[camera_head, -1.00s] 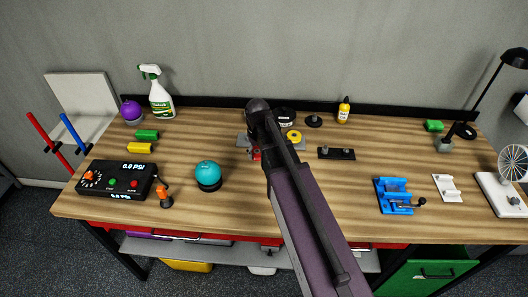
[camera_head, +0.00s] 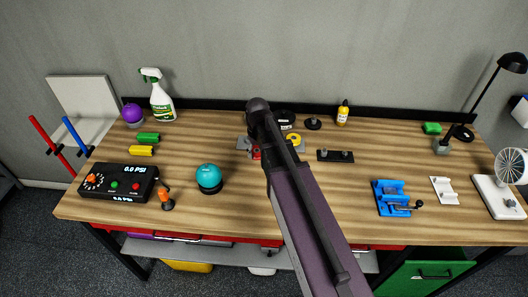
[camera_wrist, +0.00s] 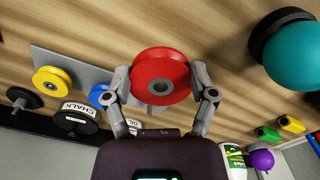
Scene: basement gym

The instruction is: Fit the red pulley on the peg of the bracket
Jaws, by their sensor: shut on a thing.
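The red pulley (camera_wrist: 143,66) is held between the two fingers of my gripper (camera_wrist: 160,76) in the wrist view, its round face and grey hub toward the camera. In the head view only a small red part (camera_head: 256,154) shows beside my arm, which hides the gripper. The grey bracket plate (camera_wrist: 96,72) lies behind the pulley; its edge also shows in the head view (camera_head: 241,143). A yellow pulley (camera_wrist: 47,82) sits on the plate and a blue one (camera_wrist: 98,96) is partly hidden. A short grey peg (camera_wrist: 150,109) shows just below the red pulley; whether it enters the hub is hidden.
A teal ball (camera_head: 209,177) stands left of my arm. A black block with knobs (camera_head: 336,156) and a blue vise (camera_head: 392,197) are on the right. A chalk-labelled black disc (camera_wrist: 77,120) is near the bracket. The bench front between ball and vise is mostly clear.

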